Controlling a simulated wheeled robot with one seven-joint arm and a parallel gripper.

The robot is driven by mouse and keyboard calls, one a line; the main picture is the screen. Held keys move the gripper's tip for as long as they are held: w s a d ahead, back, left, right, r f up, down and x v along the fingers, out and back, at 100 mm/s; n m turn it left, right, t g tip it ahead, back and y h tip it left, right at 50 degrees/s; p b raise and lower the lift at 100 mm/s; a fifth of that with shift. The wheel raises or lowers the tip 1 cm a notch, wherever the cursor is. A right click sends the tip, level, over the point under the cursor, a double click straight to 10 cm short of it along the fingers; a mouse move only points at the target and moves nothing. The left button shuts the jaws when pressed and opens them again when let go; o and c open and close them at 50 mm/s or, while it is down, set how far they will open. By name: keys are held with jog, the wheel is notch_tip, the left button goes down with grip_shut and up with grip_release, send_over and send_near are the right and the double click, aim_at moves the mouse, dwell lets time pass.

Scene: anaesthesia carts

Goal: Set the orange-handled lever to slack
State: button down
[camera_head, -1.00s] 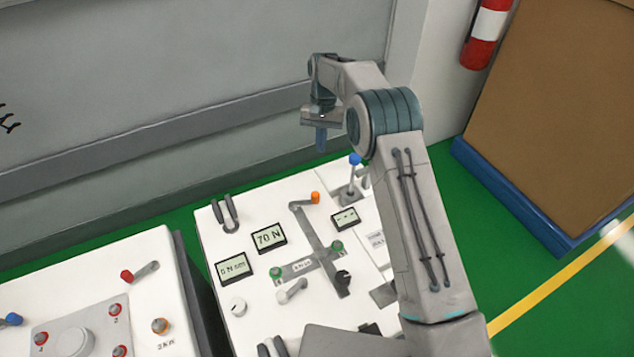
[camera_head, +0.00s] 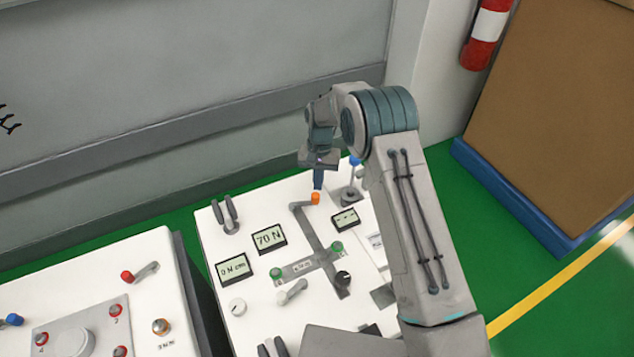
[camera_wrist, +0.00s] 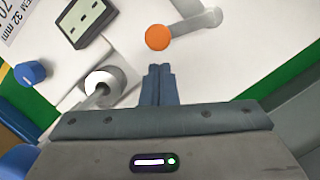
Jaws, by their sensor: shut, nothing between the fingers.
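The orange-handled lever is a grey crank arm with an orange knob (camera_head: 315,198) at its end, near the back of the white cart top. Its arm (camera_head: 301,206) reaches left from the knob to a long grey bar. In the wrist view the orange knob (camera_wrist: 157,37) is just ahead of the fingertips, with the grey arm (camera_wrist: 195,20) to its right. My gripper (camera_head: 318,186) is shut and empty, pointing down just above the knob. In the wrist view its closed fingers (camera_wrist: 160,70) show a small gap in the picture to the knob. Whether they touch it cannot be told.
A blue-knobbed lever (camera_head: 354,160) stands close to the right of my gripper. Green knobs (camera_head: 336,248), a black knob (camera_head: 343,278) and a second cart (camera_head: 85,285) lie nearer.

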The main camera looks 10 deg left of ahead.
jog(key=shift+s, duration=0.4)
jog(key=shift+s+d+m, duration=0.3)
jog(key=shift+s+m, duration=0.05)
jog(key=shift+m, duration=0.25)
jog(key=shift+s+d+m+y, duration=0.25)
jog(key=shift+s+m, duration=0.2)
jog(key=shift+m, duration=0.2)
jog(key=shift+s+d+m+y, duration=0.2)
jog(key=shift+s+m, duration=0.25)
jog(key=shift+m, duration=0.2)
jog(key=s+m, duration=0.1)
jog(key=m, duration=0.1)
jog(key=s+m, duration=0.1)
jog(key=shift+s+d+m+t+y, duration=0.25)
jog(key=shift+s+m+t+y, duration=0.05)
jog(key=shift+y, duration=0.05)
jog(key=s+m, duration=0.2)
jog(key=m, duration=0.1)
jog(key=shift+s+a+r+m+t+y, duration=0.1)
jog(key=shift+s+a+m+t+y, duration=0.05)
jog(key=shift+s+m+t+y, duration=0.15)
jog(key=shift+s+a+m+t+p, duration=0.25)
jog(key=shift+s+m, duration=0.3)
jog(key=shift+m, duration=0.3)
jog(key=shift+s+a+m+t+p, duration=0.15)
jog(key=shift+s+a+m, duration=0.15)
jog(key=shift+s+m, duration=0.4)
jog(key=shift+w+m, duration=0.15)
jog(key=shift+m, duration=0.1)
